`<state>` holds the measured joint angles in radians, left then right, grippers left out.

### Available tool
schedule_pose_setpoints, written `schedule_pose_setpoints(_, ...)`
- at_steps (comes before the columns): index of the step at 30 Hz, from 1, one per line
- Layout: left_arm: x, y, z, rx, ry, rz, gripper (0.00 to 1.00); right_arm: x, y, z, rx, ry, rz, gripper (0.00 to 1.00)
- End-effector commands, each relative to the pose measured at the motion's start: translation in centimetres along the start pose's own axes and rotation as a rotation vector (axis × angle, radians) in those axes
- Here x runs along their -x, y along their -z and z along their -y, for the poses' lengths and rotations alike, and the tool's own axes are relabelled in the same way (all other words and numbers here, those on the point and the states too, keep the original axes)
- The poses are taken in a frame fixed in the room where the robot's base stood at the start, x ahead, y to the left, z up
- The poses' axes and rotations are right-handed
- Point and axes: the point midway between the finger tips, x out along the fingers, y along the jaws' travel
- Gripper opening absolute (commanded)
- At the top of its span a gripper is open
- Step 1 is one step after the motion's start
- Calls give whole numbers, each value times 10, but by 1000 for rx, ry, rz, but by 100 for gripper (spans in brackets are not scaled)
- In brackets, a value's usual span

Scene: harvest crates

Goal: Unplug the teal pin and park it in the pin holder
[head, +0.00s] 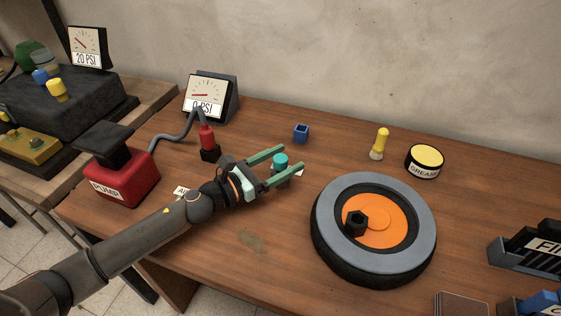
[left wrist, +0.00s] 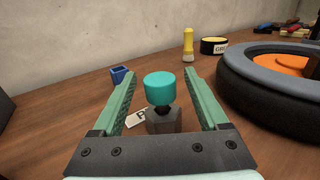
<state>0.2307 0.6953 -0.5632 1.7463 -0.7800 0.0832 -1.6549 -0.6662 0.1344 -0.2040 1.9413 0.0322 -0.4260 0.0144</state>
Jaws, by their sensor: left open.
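The teal pin (head: 281,160) stands upright in a small dark block on the wooden table. In the left wrist view the teal pin (left wrist: 160,86) shows a round teal head on a black neck, above the grey block (left wrist: 164,122). My left gripper (head: 285,161) is open, with its green fingers on either side of the pin, apart from it. A small blue open-topped cup (head: 301,134), which may be the pin holder, stands behind; it also shows in the left wrist view (left wrist: 121,76). My right gripper is not in view.
A wheel with an orange hub (head: 378,228) lies right of the gripper. A red pump (head: 122,174), a red connector (head: 207,139) and a 0 PSI gauge (head: 207,97) stand left. A yellow bottle (head: 381,142) and a grease tin (head: 425,160) stand behind the wheel.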

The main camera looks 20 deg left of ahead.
Motion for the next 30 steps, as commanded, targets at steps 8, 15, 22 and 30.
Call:
schedule_pose_setpoints(8,-25,0,1,1,0,0,77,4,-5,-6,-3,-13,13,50)
schedule_pose_setpoints(15,-25,0,0,0,0,0,72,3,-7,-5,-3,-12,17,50)
schedule_pose_setpoints(22,-25,0,0,0,0,0,46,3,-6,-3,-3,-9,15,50)
schedule_pose_setpoints(30,-25,0,0,0,0,0,16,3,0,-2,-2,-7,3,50)
